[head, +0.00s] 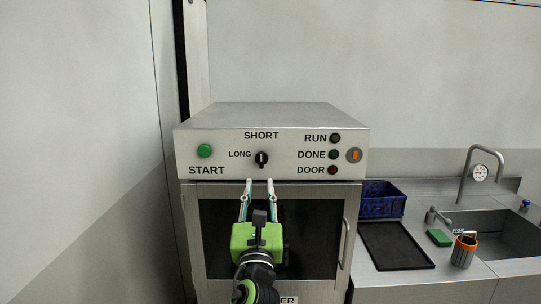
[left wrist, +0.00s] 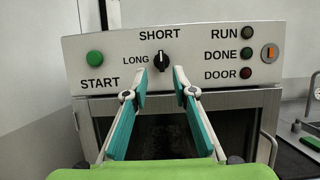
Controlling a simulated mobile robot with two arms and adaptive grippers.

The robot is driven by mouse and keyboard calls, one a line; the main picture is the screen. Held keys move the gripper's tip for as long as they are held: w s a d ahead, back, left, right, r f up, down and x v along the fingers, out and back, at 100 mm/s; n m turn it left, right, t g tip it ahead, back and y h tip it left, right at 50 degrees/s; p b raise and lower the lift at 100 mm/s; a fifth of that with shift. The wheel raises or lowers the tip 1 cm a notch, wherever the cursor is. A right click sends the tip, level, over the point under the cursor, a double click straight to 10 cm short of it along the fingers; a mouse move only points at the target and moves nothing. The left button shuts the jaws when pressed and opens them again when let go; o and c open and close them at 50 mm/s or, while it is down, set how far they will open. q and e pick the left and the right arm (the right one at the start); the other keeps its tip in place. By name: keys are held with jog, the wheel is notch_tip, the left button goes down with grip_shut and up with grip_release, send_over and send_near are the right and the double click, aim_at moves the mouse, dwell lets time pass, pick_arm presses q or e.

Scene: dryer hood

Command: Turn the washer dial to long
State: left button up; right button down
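The washer dial (head: 261,159) is a small black knob on the grey control panel, right of the word LONG and below the word SHORT. It stands upright, its long axis pointing toward SHORT. It also shows in the left wrist view (left wrist: 161,62). My left gripper (head: 259,183) is green with teal-lined fingers. It is open and empty, just below and in front of the dial. In the left wrist view its fingertips (left wrist: 161,75) stand apart on either side of and slightly below the dial, with no contact visible. My right gripper is not in view.
The panel holds a green start button (head: 204,151), RUN, DONE and DOOR lamps (head: 334,154) and an orange switch (head: 355,155). Below is a dark-windowed door with a vertical handle (head: 345,243). On the right are a blue crate (head: 383,206), a black tray (head: 395,246) and a sink (head: 495,235).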

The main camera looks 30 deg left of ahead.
aim_at(261, 155)
pick_arm(q)
jog(key=p+x, duration=0.3)
jog(key=x, duration=0.7)
jog(key=shift+w+d, duration=0.1)
jog(key=shift+w, duration=0.05)
jog(key=shift+w+a+r, duration=0.25)
jog(key=shift+w+a, duration=0.15)
jog(key=shift+w, duration=0.15)
jog(key=shift+c, duration=0.7)
grip_shut()
